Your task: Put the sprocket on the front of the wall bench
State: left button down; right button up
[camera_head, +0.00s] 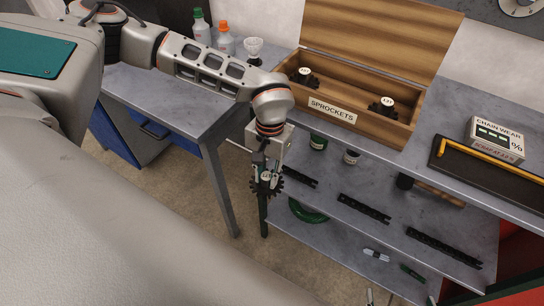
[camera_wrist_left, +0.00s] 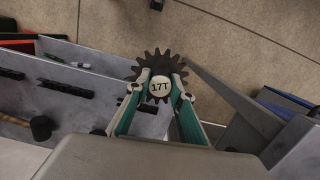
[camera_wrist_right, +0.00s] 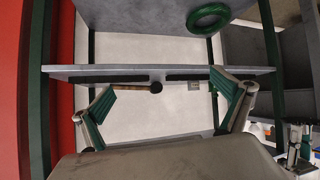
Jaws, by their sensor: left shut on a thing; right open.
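A dark toothed sprocket (camera_head: 267,183) is in my left gripper (camera_head: 266,172), held in the air in front of the bench, below the level of its top. In the left wrist view the sprocket (camera_wrist_left: 157,71) shows a pale hub marked 17T between the two fingertips (camera_wrist_left: 161,82). The bench along the wall (camera_head: 405,172) has a grey top, with bare room along its front edge before the box.
An open wooden box marked SPROCKETS (camera_head: 330,108) on the bench holds two more sprockets. To its right are a chain wear gauge box (camera_head: 496,140) and a dark tray (camera_head: 470,172). A lower shelf (camera_head: 325,220) carries chain pieces. Bottles (camera_head: 225,40) stand on the left bench.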

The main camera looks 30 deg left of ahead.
aim_at(136, 70)
jog(key=u, duration=2.45)
jog(key=i+j+u, duration=0.1)
jog(key=u, duration=0.35)
jog(key=i+u, duration=0.25)
jog(key=u, duration=0.2)
jog(key=i, duration=1.15)
jog(key=i+z, duration=0.1)
jog(key=i, duration=0.45)
jog(key=i+j+z, duration=0.1)
jog(key=i, duration=0.4)
jog(key=j+z, duration=0.1)
jog(key=z, duration=2.35)
